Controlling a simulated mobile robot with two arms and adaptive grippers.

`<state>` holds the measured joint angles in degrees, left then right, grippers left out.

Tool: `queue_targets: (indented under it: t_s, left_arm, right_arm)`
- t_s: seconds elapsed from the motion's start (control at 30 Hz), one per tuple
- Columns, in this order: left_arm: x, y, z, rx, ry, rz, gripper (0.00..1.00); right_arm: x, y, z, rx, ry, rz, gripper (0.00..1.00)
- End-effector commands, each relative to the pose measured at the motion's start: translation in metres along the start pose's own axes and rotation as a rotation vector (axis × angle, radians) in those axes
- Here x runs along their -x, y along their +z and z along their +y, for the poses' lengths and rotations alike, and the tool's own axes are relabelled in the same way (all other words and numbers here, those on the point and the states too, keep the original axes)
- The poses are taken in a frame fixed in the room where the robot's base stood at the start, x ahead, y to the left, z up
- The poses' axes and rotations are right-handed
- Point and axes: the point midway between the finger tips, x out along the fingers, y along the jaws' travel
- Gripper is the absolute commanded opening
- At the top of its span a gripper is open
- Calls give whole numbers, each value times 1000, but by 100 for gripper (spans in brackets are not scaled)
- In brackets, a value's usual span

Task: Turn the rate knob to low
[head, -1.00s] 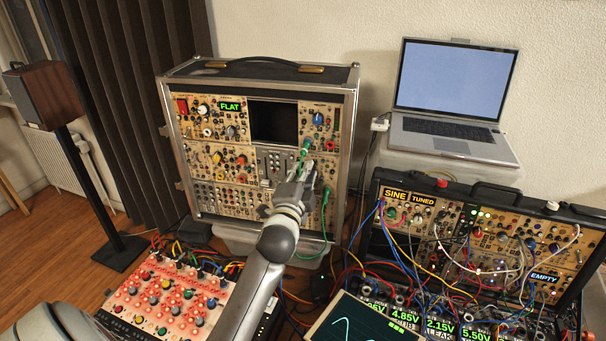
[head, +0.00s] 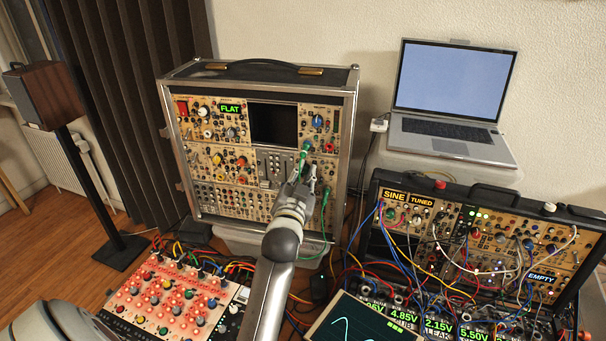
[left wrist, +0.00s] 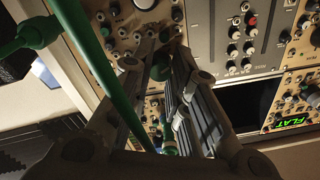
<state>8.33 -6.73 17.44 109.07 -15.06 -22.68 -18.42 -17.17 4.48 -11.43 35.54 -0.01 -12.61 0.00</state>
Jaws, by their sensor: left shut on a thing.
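My left gripper (head: 303,178) is at the lower right part of the tall modular case (head: 345,135). A green cable (left wrist: 95,65) runs close past the fingers in the wrist view; a green plug (head: 303,152) shows just above the gripper in the head view. A blue knob (head: 318,121) sits higher on the same side. My right gripper is not in view.
A second green plug (head: 325,192) and its hanging cable are right of the gripper. A red lit panel (head: 165,290) with many plugs is at the lower left. A cable-covered synth case (head: 480,235) and a laptop (head: 450,135) are at the right.

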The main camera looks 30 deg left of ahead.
Motion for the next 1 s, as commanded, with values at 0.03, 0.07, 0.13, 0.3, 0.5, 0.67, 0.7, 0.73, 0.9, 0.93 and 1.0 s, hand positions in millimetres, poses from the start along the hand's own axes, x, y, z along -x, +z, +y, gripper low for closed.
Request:
queue_targets:
  t_s: [0.03, 0.07, 0.13, 0.3, 0.5, 0.67, 0.7, 0.73, 0.9, 0.93, 1.0]
  left_arm:
    - [0, 1, 0, 30, 0, -5, 0]
    - [0, 1, 0, 47, 0, -6, 0]
    - [0, 1, 1, 80, -1, -8, 0]
    - [0, 2, 1, 138, -2, -10, 0]
    - [0, 2, 1, 167, -3, -11, 0]
    - [0, 2, 1, 171, -3, -11, 0]
    - [0, 2, 1, 171, -3, -12, 0]
    - [0, 2, 1, 171, -3, -12, 0]
    - [0, 2, 1, 170, -2, -12, 0]
    - [0, 2, 1, 170, -2, -12, 20]
    - [0, 2, 1, 170, -2, -11, 29]
  right_arm:
    - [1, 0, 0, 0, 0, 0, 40]
    - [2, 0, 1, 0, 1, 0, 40]
    - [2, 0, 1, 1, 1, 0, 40]
    - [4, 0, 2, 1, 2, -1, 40]
    - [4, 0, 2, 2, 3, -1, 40]
    - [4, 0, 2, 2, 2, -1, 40]
    - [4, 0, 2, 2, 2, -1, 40]
    - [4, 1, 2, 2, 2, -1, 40]
    - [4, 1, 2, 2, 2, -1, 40]
    - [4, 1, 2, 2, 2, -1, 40]
    - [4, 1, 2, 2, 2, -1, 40]
